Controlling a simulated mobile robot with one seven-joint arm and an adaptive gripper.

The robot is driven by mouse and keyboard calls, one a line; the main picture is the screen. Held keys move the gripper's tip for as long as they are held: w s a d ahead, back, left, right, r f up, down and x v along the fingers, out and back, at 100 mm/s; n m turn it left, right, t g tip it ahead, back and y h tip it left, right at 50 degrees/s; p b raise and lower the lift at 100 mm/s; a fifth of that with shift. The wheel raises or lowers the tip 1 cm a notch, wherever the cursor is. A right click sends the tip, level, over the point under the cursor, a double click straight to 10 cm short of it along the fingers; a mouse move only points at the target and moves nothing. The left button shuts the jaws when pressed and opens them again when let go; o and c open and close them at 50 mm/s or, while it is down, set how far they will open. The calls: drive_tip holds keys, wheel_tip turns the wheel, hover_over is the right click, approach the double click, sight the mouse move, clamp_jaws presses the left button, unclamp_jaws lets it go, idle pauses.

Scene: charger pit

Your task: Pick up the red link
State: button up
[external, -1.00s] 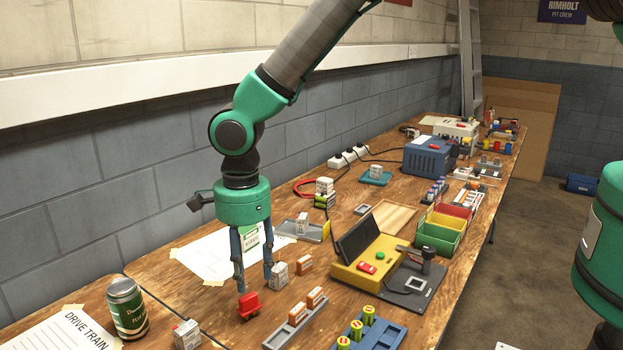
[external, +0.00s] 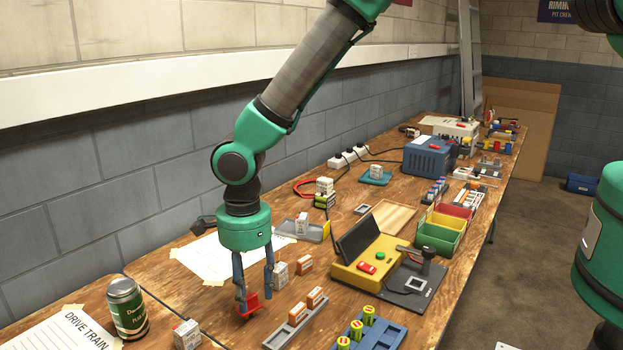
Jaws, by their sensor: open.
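The red link (external: 249,304) is a small red piece on the wooden bench, left of the grey tray with orange-and-white blocks. My gripper (external: 256,300) points down at it, with its fingers apart. One finger is at the link's left side and partly in front of it; the other is to its right and farther back. I cannot tell whether either finger touches the link. Part of the link is hidden by the left finger.
A white block (external: 281,273) and an orange-and-white block (external: 304,262) stand close behind the gripper. A grey tray (external: 276,341) is to the right. A green can (external: 127,307) and a small white box (external: 187,335) stand to the left.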

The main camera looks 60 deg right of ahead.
sight(251, 297)
drive_tip(key=shift+w+f, duration=0.1)
drive_tip(key=shift+f, duration=2.05)
drive_tip(key=shift+c, duration=0.5)
clamp_jaws()
